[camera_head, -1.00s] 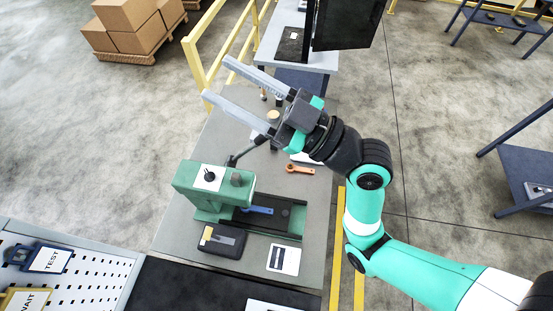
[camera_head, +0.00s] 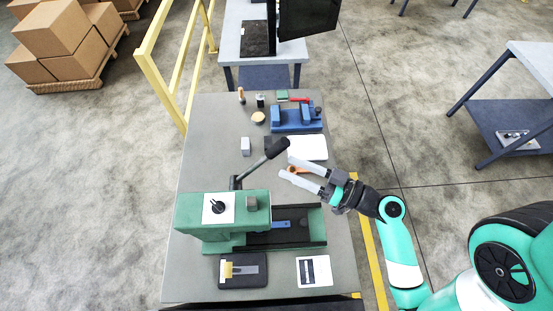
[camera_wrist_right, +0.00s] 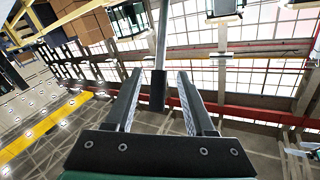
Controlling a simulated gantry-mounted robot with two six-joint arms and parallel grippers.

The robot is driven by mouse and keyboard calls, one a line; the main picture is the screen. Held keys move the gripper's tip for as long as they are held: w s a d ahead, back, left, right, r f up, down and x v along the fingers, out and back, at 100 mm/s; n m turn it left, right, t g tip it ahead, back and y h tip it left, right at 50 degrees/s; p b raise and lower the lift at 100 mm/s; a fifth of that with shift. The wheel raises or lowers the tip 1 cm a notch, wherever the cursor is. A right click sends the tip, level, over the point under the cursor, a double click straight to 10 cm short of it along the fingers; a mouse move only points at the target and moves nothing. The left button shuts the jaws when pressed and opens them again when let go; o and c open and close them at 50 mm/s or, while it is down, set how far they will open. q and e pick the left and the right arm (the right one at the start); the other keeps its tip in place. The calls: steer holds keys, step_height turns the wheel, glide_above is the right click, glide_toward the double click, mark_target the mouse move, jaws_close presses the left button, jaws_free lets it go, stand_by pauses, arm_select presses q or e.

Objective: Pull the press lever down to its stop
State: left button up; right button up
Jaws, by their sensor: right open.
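The green press (camera_head: 222,222) stands on the grey bench. Its lever (camera_head: 260,163) rises from the far side and slants up to the right, ending in a thick black grip. My right gripper (camera_head: 286,166) is open and empty just right of the lever's grip, with its fingers pointing left. In the right wrist view, the lever (camera_wrist_right: 158,88) hangs down the picture between the open fingers (camera_wrist_right: 160,74), its dark grip low; I cannot tell whether they touch it. My left gripper is not in view.
A black tray (camera_head: 240,270) and a printed card (camera_head: 314,271) lie in front of the press. A yellow rail (camera_head: 163,85) stands behind left.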

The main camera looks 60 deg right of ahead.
mark_target(257, 165)
steer(key=w+b, duration=0.2)
steer(key=w, duration=0.9)
steer(key=shift+a, duration=0.45)
steer(key=shift+c, duration=0.2)
jaws_close()
